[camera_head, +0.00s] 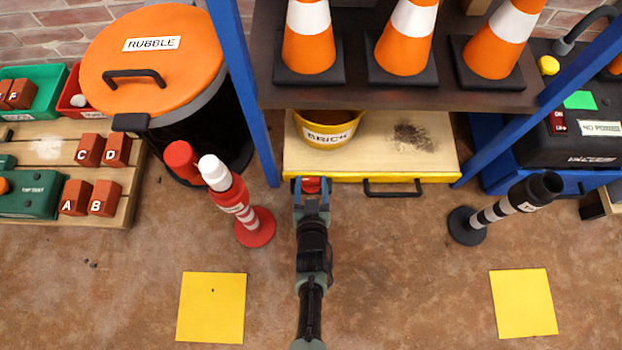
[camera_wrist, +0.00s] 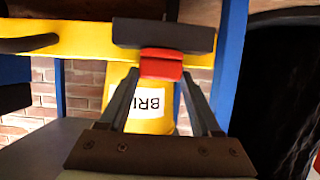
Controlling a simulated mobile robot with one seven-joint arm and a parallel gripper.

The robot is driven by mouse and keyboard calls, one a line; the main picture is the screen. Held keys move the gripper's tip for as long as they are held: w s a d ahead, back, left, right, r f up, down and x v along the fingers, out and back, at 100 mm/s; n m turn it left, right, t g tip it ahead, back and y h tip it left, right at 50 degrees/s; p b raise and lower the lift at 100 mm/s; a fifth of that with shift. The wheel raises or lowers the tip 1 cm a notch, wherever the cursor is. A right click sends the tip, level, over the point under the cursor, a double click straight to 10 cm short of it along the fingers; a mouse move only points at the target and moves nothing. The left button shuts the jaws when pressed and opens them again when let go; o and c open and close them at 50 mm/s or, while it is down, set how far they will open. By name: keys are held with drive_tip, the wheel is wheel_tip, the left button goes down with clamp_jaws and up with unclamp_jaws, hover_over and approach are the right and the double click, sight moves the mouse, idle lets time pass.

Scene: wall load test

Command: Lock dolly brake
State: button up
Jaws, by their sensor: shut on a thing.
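The dolly (camera_head: 375,160) is a low wooden board with a yellow front edge and a black handle, under the dark shelf. Its brake is a red lever (camera_head: 311,185) at the left end of the front edge. In the wrist view the red lever (camera_wrist: 161,65) sits below a black block (camera_wrist: 163,35) on the yellow edge. My gripper (camera_head: 311,190) reaches up to it from the front, and its fingers (camera_wrist: 158,82) are shut on the lever from both sides. The lever's far side is hidden.
A yellow bucket labelled BRICK (camera_head: 327,132) stands on the dolly beside a dark debris patch (camera_head: 412,137). Blue shelf posts (camera_head: 243,90) flank it. The front floor is open around two yellow squares.

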drive_tip(key=shift+d, duration=0.1)
drive_tip(key=o, duration=1.4)
drive_tip(key=shift+w, duration=0.1)
drive_tip(key=shift+s+r+p, duration=0.3)
drive_tip(key=shift+s+p, duration=0.05)
drive_tip(key=shift+p, duration=0.1)
drive_tip(key=p+v, duration=0.8)
drive_tip(key=v, duration=0.4)
drive_tip(key=shift+s+f, duration=0.15)
